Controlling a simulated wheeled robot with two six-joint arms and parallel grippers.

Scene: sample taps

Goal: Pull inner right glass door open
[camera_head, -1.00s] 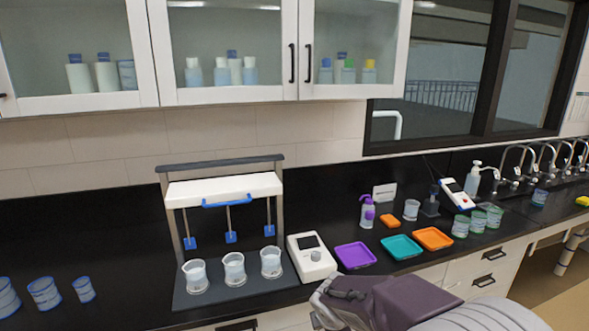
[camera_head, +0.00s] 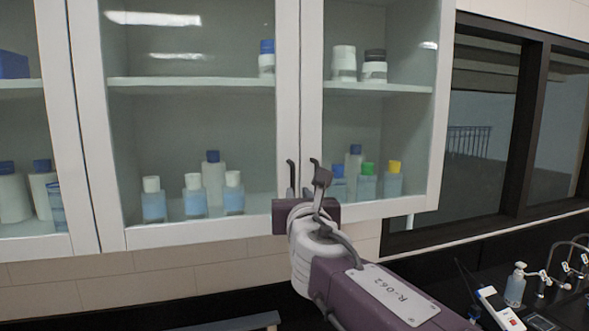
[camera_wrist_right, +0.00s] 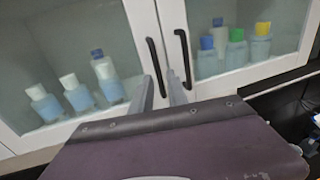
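I take the inner right glass door (camera_head: 190,150) to be the middle white-framed door in the head view. It is closed. Its black bar handle (camera_head: 291,174) is at its lower right edge, beside the neighbouring door's handle (camera_head: 315,165). My right gripper (camera_head: 306,208) is in front of these handles, and its body hides their lower parts. In the right wrist view the gripper (camera_wrist_right: 160,90) has its two grey fingers apart. The door's handle (camera_wrist_right: 156,66) appears between the fingertips; contact cannot be told. My left gripper is not in view.
The neighbouring right glass door (camera_head: 385,140) is closed, as is the left one (camera_head: 25,130). Several bottles stand on shelves behind the glass. A window (camera_head: 490,130) is at right. A soap bottle (camera_head: 515,285) and a white device (camera_head: 499,308) stand on the counter below.

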